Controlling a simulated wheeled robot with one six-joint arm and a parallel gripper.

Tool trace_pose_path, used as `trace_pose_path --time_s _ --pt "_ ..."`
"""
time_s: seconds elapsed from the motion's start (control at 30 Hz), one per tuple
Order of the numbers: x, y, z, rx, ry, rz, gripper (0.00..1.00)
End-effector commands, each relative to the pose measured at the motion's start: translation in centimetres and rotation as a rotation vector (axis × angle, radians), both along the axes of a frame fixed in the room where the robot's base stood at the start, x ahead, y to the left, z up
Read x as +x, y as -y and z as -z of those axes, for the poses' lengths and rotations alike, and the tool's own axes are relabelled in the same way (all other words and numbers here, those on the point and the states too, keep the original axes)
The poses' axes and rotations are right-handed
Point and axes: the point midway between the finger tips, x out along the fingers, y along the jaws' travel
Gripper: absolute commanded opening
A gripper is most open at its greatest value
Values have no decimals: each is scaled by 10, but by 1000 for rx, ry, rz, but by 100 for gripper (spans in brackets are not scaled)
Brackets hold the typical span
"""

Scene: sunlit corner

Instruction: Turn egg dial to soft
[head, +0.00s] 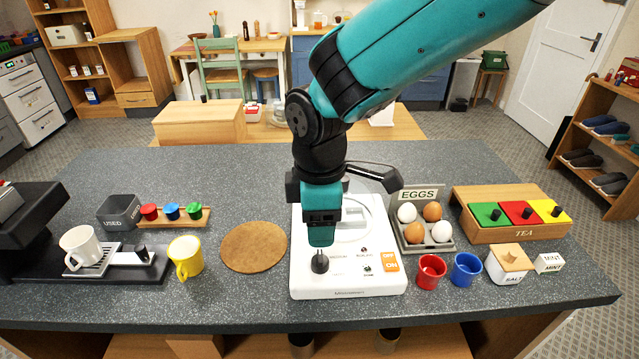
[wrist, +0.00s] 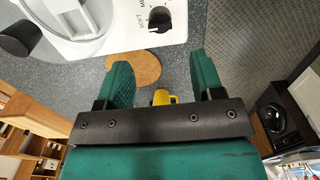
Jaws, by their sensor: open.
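The white egg cooker (head: 345,282) stands on the grey counter, and part of it shows in the wrist view (wrist: 108,30). My gripper (head: 321,243) is just above and behind the dial in the head view. In the wrist view my gripper (wrist: 163,75) has its two teal fingers spread, with nothing between them and the dial beyond their tips.
An orange off/on switch (head: 391,262) is at the cooker's front right. An egg tray (head: 430,244), a red cup (head: 431,271) and a blue cup (head: 466,269) stand to the right. A round cork mat (head: 253,247) and yellow mug (head: 186,257) are left.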

Motion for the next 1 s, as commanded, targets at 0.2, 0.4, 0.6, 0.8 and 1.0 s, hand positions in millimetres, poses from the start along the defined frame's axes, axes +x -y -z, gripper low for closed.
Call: trace_pose_path --time_s 0.2,0.4,0.6,0.8,1.0 --pt "1 -1 -50 4 4 -1 61" --pt "0 -1 -75 2 2 -1 61" --pt "0 0 -80 0 -1 -1 61" --pt "0 0 -80 1 0 1 61" --pt "-22 38 -93 63 -9 178 61"
